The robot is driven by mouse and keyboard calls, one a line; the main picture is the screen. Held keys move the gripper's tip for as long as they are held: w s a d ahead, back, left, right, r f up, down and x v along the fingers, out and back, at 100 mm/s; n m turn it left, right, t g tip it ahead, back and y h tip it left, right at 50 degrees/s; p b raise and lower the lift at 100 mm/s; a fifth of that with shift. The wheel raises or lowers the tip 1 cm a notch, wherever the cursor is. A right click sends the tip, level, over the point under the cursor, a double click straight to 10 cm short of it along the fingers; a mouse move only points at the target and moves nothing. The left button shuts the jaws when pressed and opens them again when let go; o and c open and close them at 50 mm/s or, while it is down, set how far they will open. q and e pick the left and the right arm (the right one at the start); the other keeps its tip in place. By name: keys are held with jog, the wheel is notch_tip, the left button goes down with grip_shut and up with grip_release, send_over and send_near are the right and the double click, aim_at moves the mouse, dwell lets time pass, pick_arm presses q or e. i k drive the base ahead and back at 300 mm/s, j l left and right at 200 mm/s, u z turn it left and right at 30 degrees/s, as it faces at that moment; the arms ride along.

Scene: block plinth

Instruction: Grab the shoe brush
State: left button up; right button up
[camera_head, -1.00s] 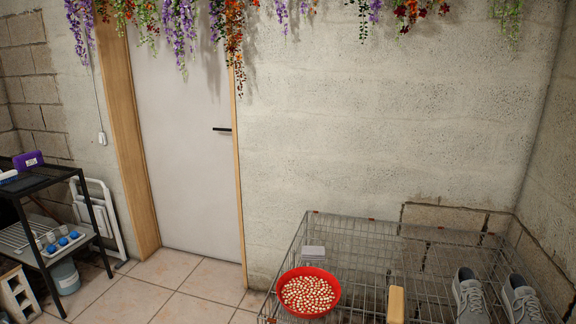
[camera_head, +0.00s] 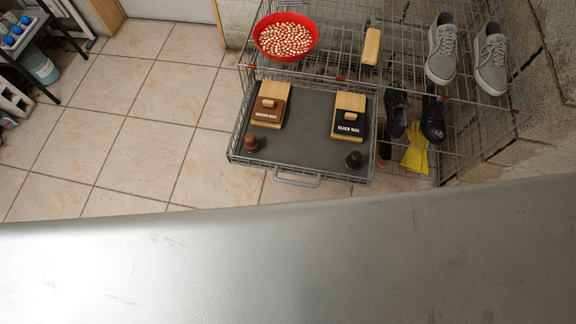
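A light wooden block (camera_head: 371,46), which looks like the back of a shoe brush, stands at the front edge of the wire rack's top (camera_head: 335,66). It is right of the red bowl and left of the grey shoes. Its bristles cannot be made out. Neither of my grippers is in view.
The red bowl (camera_head: 286,37) and grey shoes (camera_head: 441,50) are on the rack. A pulled-out tray (camera_head: 305,120) holds boxes of brown wax (camera_head: 270,104) and black wax (camera_head: 348,116). Black shoes (camera_head: 432,118) and yellow gloves (camera_head: 414,152) lie lower right. A grey surface (camera_head: 300,260) fills the foreground.

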aim_at(370, 59)
jog(key=z, duration=0.2)
jog(key=i+j+z, duration=0.2)
jog(key=z, duration=0.15)
jog(key=i+j+z, duration=0.3)
jog(key=j+z, duration=0.35)
jog(key=j, duration=0.1)
